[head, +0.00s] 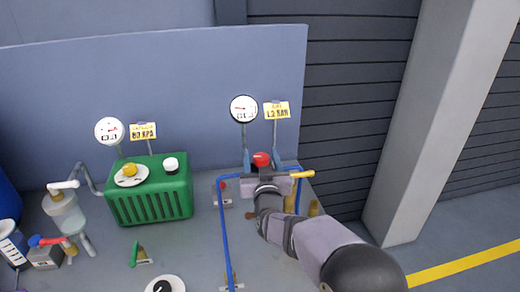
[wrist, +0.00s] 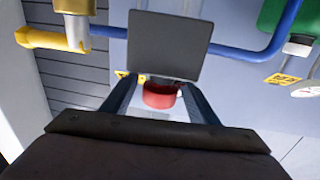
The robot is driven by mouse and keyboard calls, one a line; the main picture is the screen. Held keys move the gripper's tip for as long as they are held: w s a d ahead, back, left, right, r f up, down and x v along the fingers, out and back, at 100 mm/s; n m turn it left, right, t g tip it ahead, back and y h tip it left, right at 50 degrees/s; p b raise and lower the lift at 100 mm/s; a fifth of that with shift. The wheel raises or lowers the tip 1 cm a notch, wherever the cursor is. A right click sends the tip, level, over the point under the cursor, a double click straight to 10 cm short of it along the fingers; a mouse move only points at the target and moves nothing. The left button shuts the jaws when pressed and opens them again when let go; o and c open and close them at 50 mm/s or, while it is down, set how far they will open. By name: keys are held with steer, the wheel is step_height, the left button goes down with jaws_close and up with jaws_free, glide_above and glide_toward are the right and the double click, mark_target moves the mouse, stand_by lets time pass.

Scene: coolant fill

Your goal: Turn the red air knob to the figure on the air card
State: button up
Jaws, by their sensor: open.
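The red air knob (head: 261,159) stands below the air gauge (head: 244,109) in the head view. The yellow air card (head: 277,110) hangs to the right of that gauge; its figure is in BAR, but too small to read surely. My gripper (head: 268,172) is at the knob, coming from the lower right. In the wrist view the red knob (wrist: 160,96) lies between the two fingers of my open gripper (wrist: 161,85). Each finger is on one side of it; I cannot tell whether they touch it. The gauge's needle is too small to read.
A dark grey plate (wrist: 165,45) is close ahead in the wrist view. Blue pipe (head: 222,235) and a yellow handle (head: 301,174) flank the gripper. A green tank (head: 150,190) with yellow and white caps stands left. Open floor lies right of the bench.

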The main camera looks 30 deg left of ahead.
steer(key=shift+p+x, duration=0.35)
steer(key=shift+x, duration=0.85)
steer(key=c, duration=1)
